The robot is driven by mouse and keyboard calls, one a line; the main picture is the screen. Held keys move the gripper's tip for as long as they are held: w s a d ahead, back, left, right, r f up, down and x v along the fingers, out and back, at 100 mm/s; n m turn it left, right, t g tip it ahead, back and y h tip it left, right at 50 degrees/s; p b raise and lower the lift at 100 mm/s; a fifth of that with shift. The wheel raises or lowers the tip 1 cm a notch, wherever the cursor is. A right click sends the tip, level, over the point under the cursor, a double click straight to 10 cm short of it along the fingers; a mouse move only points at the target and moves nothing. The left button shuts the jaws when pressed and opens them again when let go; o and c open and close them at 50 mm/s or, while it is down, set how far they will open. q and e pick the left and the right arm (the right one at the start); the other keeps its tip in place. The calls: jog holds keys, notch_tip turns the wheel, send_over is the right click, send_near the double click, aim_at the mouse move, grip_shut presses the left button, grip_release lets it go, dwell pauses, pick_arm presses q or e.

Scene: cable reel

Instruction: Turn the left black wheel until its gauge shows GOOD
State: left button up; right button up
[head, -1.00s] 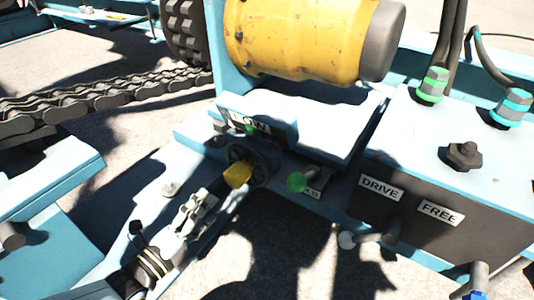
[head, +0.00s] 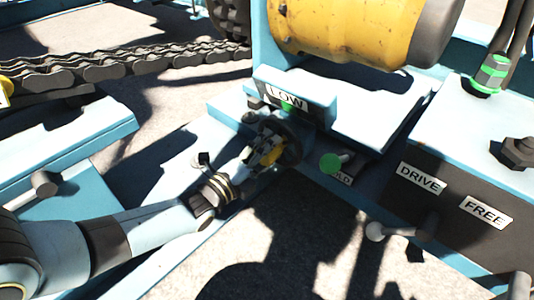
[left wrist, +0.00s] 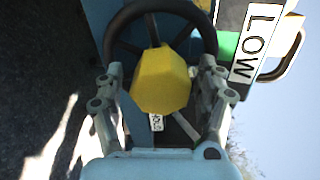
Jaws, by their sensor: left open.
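The black wheel (head: 290,140) with a yellow hub stands at the blue machine. Its gauge (head: 287,98) above reads LOW. In the left wrist view the wheel (left wrist: 113,32) fills the top middle, with its yellow hub (left wrist: 160,80) facing me and the LOW gauge (left wrist: 258,42) at the upper right. My left gripper (head: 264,152) is at the wheel, its fingers open. In the left wrist view the gripper (left wrist: 160,85) has one finger on each side of the yellow hub. I cannot tell if they touch it. My right gripper is not in view.
A box with DRIVE (head: 419,178) and FREE (head: 485,212) plates and a lever (head: 400,230) is further right. A heavy chain (head: 130,65) and yellow motor (head: 350,30) lie behind.

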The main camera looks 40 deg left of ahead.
pick_arm(q)
grip_shut()
dwell(0.5)
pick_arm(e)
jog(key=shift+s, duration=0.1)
pick_arm(q)
jog(key=shift+m, duration=0.4)
jog(key=shift+r+m, duration=0.1)
jog(key=shift+m, duration=0.3)
jog(key=shift+m+p, duration=0.3)
jog(key=shift+p, duration=0.05)
jog(key=m, duration=0.5)
jog(key=shift+m+p, duration=0.4)
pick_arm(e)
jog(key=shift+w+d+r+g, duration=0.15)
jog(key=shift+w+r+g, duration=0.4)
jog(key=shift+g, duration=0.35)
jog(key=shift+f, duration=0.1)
